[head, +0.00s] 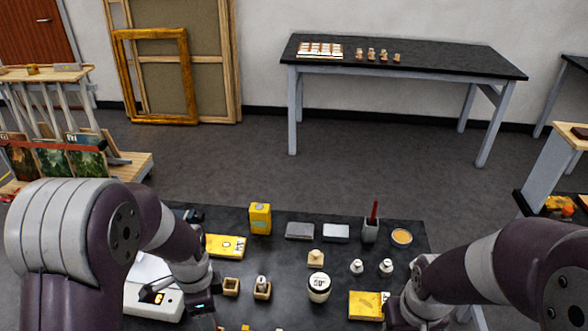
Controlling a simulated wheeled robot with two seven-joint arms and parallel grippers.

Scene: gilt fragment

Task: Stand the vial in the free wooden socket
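Two small wooden sockets stand side by side on the near dark table. The left wooden socket (231,287) looks empty. The right wooden socket (262,294) has a small vial (262,282) with a pale top upright in it. My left gripper (207,316) is low at the bottom edge, left of the sockets; its fingertips are partly cut off. My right gripper (396,312) is at the bottom right beside a yellow box, far from the sockets; its fingers are mostly hidden by my arm. I cannot tell whether either gripper is open.
A yellow box (367,305) lies near my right gripper. A white device (150,300) is at left. Grey boxes (299,231) (335,233) lie behind.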

